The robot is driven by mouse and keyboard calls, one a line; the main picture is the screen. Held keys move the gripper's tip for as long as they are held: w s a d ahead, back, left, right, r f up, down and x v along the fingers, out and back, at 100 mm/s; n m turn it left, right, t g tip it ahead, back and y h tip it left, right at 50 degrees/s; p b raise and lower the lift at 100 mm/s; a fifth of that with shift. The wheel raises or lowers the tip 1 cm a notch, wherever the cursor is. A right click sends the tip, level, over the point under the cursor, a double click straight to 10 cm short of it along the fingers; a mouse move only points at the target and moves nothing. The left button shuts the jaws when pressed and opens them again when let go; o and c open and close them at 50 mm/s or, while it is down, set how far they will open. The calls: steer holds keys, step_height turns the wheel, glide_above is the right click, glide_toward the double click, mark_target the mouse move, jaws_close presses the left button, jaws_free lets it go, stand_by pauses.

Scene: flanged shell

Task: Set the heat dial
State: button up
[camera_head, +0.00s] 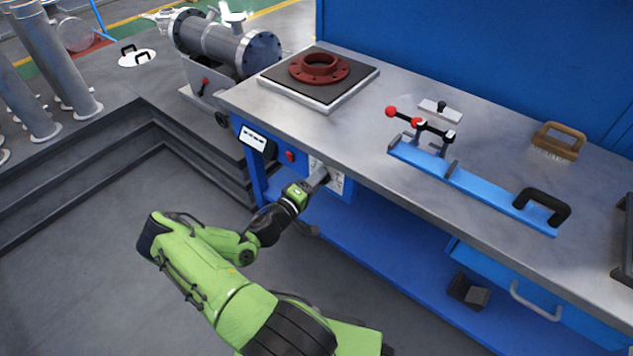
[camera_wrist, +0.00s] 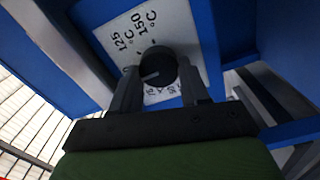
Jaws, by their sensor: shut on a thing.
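The heat dial (camera_wrist: 158,68) is a round black knob on a white plate (camera_wrist: 150,30) in the wrist view. The plate reads 125 °C and 150 °C, with other marks partly covered. A pale line on the knob points to its left side in the picture. My gripper (camera_wrist: 160,82) is shut on the knob, one finger on each side. In the head view my gripper (camera_head: 320,176) reaches the white plate (camera_head: 336,184) on the bench front, and the knob itself is hidden there.
A display (camera_head: 253,138) and red button (camera_head: 290,156) sit left of the plate. Above, the workbench (camera_head: 300,125) carries a red flange (camera_head: 319,69) on a dark plate, a blue clamp fixture (camera_head: 470,186) and a brush (camera_head: 558,141). Open floor lies left.

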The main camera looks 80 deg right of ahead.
steer(key=shift+f, duration=0.1)
stand_by(0.5)
steer(key=o, duration=1.1)
steer(key=shift+c, duration=0.2)
steer(key=p+v, duration=0.3)
steer(key=v, duration=1.2)
steer(key=shift+w+a, duration=0.2)
steer(key=shift+a, duration=0.15)
steer(key=shift+w+m, duration=0.1)
steer(key=shift+m, duration=0.2)
